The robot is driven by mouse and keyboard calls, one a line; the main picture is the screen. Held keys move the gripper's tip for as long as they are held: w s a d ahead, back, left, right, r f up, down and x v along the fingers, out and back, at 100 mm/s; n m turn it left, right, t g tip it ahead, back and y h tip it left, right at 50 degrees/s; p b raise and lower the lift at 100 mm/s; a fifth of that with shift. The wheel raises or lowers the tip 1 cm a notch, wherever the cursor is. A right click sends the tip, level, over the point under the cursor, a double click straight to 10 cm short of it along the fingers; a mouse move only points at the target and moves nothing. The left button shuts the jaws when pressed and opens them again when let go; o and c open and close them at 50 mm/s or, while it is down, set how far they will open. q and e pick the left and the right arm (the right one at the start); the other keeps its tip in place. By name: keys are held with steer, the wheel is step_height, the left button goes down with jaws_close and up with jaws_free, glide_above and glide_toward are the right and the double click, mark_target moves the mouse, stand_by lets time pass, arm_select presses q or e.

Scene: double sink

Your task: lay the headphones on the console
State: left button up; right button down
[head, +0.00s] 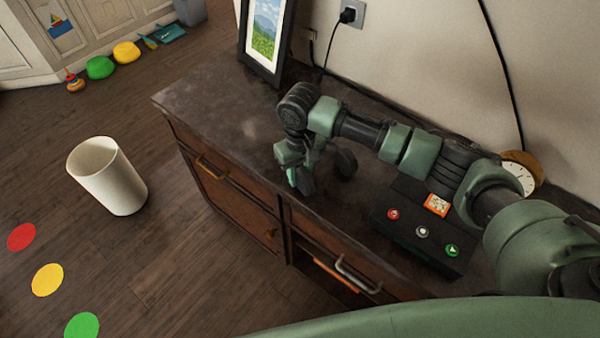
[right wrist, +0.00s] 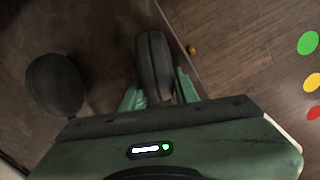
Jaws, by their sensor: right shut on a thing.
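The headphones (head: 346,163) are dark with two round ear cups, and they are at the top of the console (head: 205,98), a dark brown sideboard against the wall. My right gripper (head: 300,163) is above the console top and shut on the headphones at one ear cup. In the right wrist view, that cup (right wrist: 155,65) sits between the green fingers (right wrist: 157,92), and the other cup (right wrist: 55,84) is out to the left. I cannot tell whether the headphones touch the top. The headband is mostly hidden. My left gripper is out of view.
A picture frame (head: 267,38) stands at the console's far end. A black box with buttons (head: 421,232) and a round clock (head: 521,174) are to the right, near my arm. A white bin (head: 108,178) stands on the floor. The console top left of my gripper is clear.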

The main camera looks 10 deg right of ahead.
steer(key=c, duration=1.1)
jaws_free()
steer(key=shift+f, duration=0.15)
steer(key=shift+o, duration=0.2)
step_height(320, 180, up, 12)
steer(key=shift+r+b, duration=0.2)
steer(key=shift+b, duration=0.15)
